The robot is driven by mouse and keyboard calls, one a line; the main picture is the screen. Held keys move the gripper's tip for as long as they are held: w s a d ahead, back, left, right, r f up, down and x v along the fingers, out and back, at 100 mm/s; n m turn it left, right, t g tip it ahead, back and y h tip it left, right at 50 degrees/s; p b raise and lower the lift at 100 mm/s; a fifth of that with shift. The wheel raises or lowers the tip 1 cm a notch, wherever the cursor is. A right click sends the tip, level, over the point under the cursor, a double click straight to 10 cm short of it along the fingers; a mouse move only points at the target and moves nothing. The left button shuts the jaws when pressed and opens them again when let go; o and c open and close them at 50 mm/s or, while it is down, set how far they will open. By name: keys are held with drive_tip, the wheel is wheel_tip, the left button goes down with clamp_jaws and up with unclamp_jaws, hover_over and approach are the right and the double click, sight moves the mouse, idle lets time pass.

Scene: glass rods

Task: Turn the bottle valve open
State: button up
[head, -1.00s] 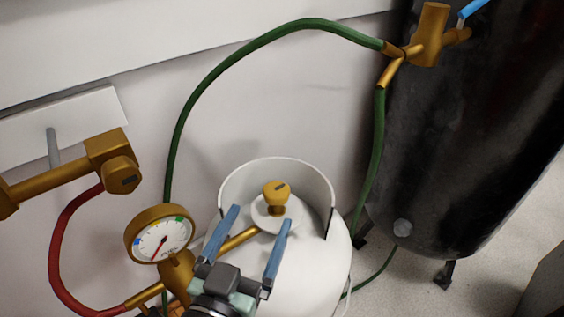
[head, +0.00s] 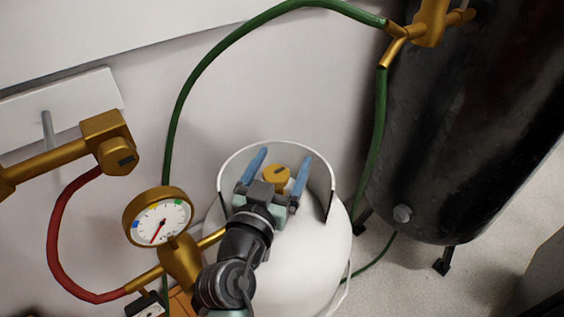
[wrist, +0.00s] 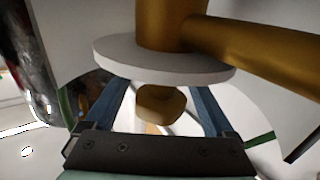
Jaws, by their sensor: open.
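The bottle valve is a small brass knob (head: 277,178) on top of the white gas bottle (head: 315,255), inside its raised white collar (head: 325,180). My gripper (head: 285,155) is open, with one blue finger on each side of the knob. In the wrist view the knob (wrist: 161,104) sits in the gap between the two fingers, with space visible on both sides. I cannot tell whether either finger touches it. My gripper's body hides part of the valve's base in the head view.
A round pressure gauge (head: 158,217) and brass pipe (head: 180,262) stand left of the bottle. A green hose (head: 195,80) arches behind it and a red hose (head: 58,235) hangs at left. A black tank (head: 450,130) stands at right.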

drive_tip(key=shift+w, duration=0.15)
drive_tip(key=c, duration=1.4)
